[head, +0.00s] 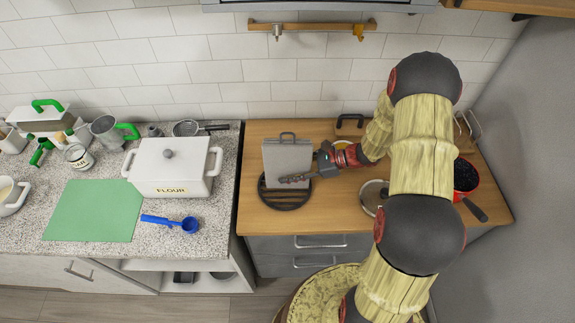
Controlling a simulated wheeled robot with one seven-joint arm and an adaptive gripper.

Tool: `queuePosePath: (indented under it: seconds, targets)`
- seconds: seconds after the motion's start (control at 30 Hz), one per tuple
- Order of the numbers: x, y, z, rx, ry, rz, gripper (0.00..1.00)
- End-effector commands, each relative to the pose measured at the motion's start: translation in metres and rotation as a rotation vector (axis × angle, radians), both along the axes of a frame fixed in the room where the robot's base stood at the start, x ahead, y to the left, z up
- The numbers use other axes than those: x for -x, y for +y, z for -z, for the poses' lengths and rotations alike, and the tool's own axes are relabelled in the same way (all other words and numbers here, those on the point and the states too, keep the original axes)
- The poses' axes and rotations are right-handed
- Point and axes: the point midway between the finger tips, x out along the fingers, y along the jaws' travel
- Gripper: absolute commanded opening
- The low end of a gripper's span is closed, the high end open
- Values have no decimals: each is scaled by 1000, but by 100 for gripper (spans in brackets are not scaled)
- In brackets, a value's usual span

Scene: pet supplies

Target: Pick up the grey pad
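The grey pad (287,156) is a flat, light grey, roughly square piece with a dark loop showing at its top edge. It is over a round black trivet (284,200) on the wooden counter; I cannot tell whether it touches the trivet. My gripper (296,179) reaches in from the right to the pad's right edge. One dark finger lies across the front of the pad's lower part. The other finger is not clearly visible, so I cannot tell whether the gripper is shut on the pad.
A lidded white flour box (172,174), a blue scoop (172,223) and a green mat (93,211) are on the speckled counter at left. The tiled wall is behind.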

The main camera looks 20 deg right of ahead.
Motion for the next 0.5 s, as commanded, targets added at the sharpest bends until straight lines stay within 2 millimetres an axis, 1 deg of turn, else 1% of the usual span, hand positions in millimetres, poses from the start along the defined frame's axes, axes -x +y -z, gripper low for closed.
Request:
queuePosePath:
  seconds: [0.07, 0.5]
  targets:
    - [0, 0, 0, 0, 0, 0, 34]
    - [0, 0, 0, 0, 0, 0, 9]
